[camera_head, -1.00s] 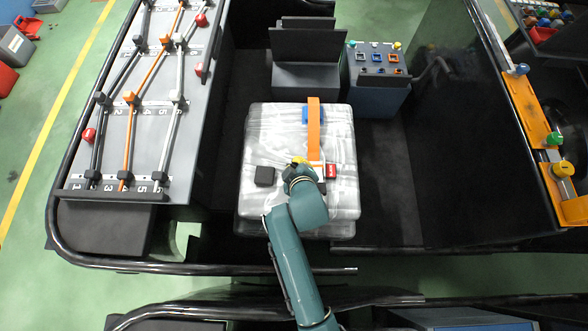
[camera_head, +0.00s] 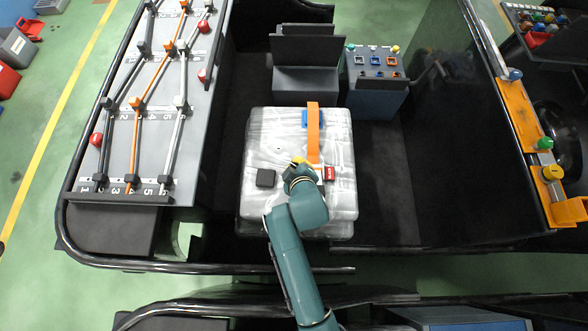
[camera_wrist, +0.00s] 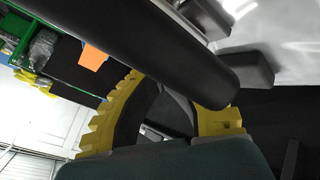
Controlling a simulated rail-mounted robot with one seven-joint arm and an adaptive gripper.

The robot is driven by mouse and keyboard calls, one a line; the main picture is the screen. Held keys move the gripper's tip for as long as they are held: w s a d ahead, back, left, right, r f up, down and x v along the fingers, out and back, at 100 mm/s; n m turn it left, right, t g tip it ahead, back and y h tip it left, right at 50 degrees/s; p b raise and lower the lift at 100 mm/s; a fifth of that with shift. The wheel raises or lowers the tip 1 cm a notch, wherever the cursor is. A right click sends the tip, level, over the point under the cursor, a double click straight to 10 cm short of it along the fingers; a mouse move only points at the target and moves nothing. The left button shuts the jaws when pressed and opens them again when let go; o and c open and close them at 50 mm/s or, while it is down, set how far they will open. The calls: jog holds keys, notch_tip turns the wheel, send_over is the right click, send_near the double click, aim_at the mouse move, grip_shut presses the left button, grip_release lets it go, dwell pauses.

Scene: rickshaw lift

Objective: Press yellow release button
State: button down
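Yellow buttons or knobs show in two places in the head view: a small one (camera_head: 395,49) on the grey control box, and a larger one (camera_head: 553,173) on the orange rail at the right. Which is the release button I cannot tell. My gripper (camera_head: 298,161) is over the pale wrapped case, far from both; only a bit of its yellow end shows past my wrist. In the wrist view, my gripper's yellow toothed fingers (camera_wrist: 165,112) are partly hidden behind a thick black bar (camera_wrist: 150,50). Their tips are hidden, so open or shut is unclear.
A grey board with rods (camera_head: 150,130) stands left. The dark floor (camera_head: 385,180) right of the case is clear.

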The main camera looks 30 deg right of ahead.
notch_tip(320, 180, up, 5)
jog(key=p, duration=0.4)
jog(key=shift+f, duration=0.3)
dwell(0.4)
